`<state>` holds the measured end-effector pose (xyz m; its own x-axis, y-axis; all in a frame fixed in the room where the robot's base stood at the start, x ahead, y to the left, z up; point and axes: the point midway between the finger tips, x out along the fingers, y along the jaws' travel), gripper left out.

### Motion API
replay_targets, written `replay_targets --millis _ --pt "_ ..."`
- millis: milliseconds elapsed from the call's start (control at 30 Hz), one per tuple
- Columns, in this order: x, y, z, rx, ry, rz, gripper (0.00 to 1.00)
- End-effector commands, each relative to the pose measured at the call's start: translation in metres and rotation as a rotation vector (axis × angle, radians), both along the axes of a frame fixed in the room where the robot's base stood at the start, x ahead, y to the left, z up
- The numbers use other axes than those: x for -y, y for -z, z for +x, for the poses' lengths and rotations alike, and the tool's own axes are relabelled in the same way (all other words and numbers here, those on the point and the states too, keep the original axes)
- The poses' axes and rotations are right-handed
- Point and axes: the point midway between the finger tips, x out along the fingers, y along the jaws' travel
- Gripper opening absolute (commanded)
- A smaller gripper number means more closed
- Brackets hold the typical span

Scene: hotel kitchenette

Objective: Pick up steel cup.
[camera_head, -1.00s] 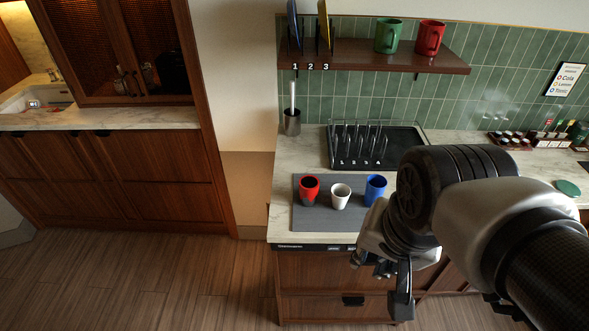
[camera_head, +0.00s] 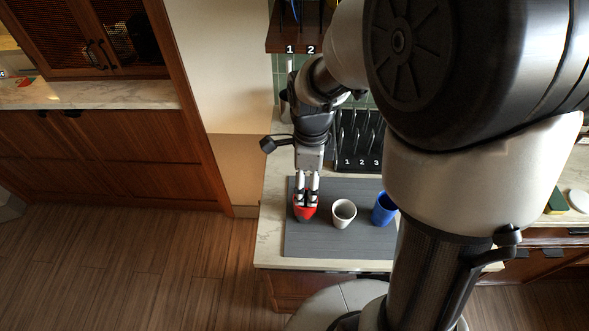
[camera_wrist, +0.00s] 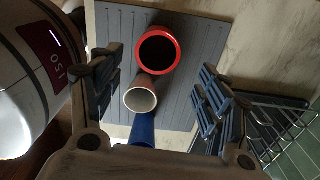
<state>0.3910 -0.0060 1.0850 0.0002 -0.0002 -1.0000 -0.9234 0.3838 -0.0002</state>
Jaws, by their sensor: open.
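No plainly steel cup shows on the grey mat (camera_head: 330,248). A red cup (camera_head: 305,213), a white cup (camera_head: 343,213) and a blue cup (camera_head: 383,209) stand there in a row. A steel-coloured holder (camera_head: 285,108) at the back left of the counter is mostly hidden by my arm. My gripper (camera_head: 306,195) is open, pointing down at the red cup and covering part of it; contact cannot be told. In the wrist view, the red cup (camera_wrist: 143,50), white cup (camera_wrist: 140,99) and blue cup (camera_wrist: 142,131) appear between the spread fingers (camera_wrist: 158,88).
A black rack (camera_head: 350,145) with upright prongs stands behind the mat. A wooden shelf (camera_head: 283,43) overhangs the back. My arm hides much of the right counter. The mat's front strip is clear, with the counter edge just beyond it.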

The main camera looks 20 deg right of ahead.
Motion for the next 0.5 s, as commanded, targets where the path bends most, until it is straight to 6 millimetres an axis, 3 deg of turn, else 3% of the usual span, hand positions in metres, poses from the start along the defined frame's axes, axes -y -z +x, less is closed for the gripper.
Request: replay_targets --millis 33,200,500 --pt "0.0 0.016 -0.001 -0.004 -0.001 0.0 0.7" --pt "0.0 0.049 -0.001 -0.003 -0.002 0.0 0.7" --pt "-0.001 0.071 -0.001 0.001 -0.002 0.0 0.7"
